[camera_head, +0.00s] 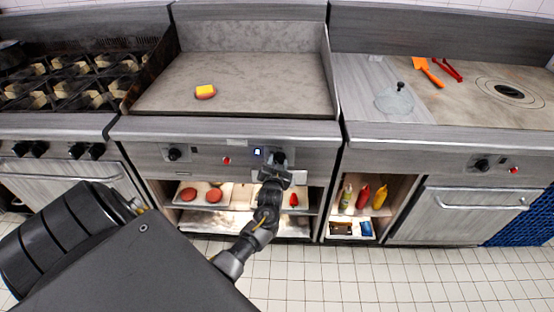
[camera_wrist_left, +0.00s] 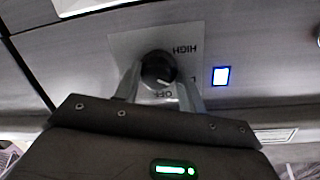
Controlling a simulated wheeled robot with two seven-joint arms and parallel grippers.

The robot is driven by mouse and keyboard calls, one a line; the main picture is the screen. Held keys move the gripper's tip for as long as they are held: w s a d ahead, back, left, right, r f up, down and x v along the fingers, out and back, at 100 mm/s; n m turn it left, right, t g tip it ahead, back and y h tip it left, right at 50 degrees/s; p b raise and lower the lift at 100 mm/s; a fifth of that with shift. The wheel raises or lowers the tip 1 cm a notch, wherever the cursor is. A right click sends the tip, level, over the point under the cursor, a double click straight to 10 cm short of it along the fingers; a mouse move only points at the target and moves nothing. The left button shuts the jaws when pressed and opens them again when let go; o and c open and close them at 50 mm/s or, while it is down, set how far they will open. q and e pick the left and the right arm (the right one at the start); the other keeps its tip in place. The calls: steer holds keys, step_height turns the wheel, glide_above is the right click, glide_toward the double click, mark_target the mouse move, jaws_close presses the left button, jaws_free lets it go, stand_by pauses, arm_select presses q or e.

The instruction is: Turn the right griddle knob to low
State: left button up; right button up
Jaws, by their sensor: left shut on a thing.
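The right griddle knob (camera_wrist_left: 158,70) is a round black dial with a white pointer mark, on a pale plate marked HIGH and OFF, with another label partly hidden. In the left wrist view, the two fingers of my left gripper (camera_wrist_left: 160,82) are shut on it, one on each side. In the head view, the left gripper (camera_head: 278,160) is at the front panel under the right part of the griddle (camera_head: 240,85) and mostly hides the knob. A small blue-lit indicator (camera_wrist_left: 221,76) is beside the plate. My right gripper is not in view.
Another black knob (camera_head: 174,154) and a red indicator (camera_head: 227,160) are farther left on the panel. A yellow and red sponge (camera_head: 205,91) lies on the griddle. An open shelf (camera_head: 232,197) with patties is below. Tiled floor in front is clear.

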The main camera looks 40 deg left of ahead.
arm_select(q)
steer(key=shift+w+d, duration=0.2)
steer(key=shift+d, duration=0.15)
steer(key=o, duration=0.8)
steer(key=shift+d, duration=0.1)
steer(key=shift+s+a, duration=0.1)
steer(key=shift+a, duration=0.15)
steer(key=v, duration=1)
steer(key=shift+s+d, duration=0.2)
steer(key=shift+s, duration=0.1)
